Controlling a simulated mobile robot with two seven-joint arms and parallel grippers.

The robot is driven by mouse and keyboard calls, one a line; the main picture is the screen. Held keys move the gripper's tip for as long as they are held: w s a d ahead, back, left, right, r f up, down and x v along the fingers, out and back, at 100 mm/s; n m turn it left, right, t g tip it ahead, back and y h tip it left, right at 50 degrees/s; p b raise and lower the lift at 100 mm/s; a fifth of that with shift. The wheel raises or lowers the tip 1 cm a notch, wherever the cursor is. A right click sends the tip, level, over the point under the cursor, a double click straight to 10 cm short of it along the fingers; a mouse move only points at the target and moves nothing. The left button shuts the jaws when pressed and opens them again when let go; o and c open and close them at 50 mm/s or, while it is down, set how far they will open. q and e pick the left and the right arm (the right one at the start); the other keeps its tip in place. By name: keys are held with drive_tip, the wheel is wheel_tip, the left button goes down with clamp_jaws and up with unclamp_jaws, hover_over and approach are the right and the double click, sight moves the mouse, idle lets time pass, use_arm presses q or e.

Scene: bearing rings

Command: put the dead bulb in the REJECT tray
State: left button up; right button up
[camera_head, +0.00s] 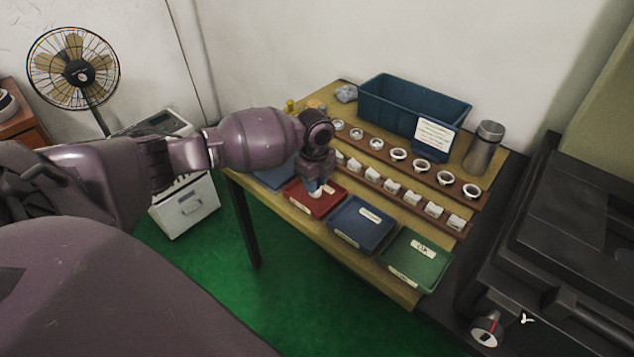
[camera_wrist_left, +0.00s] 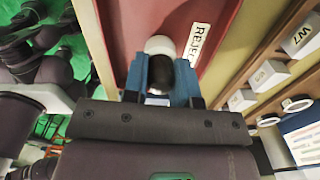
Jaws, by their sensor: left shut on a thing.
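A white bulb (camera_wrist_left: 160,46) is held between the blue fingers of my left gripper (camera_wrist_left: 172,75), which is shut on it. In the left wrist view the bulb is over the red tray (camera_wrist_left: 118,20), whose label (camera_wrist_left: 195,42) reads "REJEC" as far as it shows. In the head view the left gripper (camera_head: 315,186) points down over the red tray (camera_head: 312,206), with a white bit of the bulb (camera_head: 316,194) below the fingers. I cannot tell whether the bulb touches the tray floor. My right gripper is not in view.
A blue tray (camera_head: 362,224) and a green tray (camera_head: 416,260) stand to the right along the table's front edge. Wooden racks with several rings (camera_head: 398,154) and white blocks (camera_head: 391,186) lie behind. A large blue bin (camera_head: 400,104) and a metal flask (camera_head: 483,148) stand at the back.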

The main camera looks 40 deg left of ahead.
use_arm(q)
drive_tip(key=shift+f, duration=0.15)
drive_tip(key=shift+f, duration=0.15)
drive_tip(key=o, duration=0.9)
drive_tip(key=shift+r, duration=0.4)
wheel_tip(320, 180, up, 10)
drive_tip(key=shift+p, duration=1.2)
drive_tip(key=shift+r, duration=0.75)
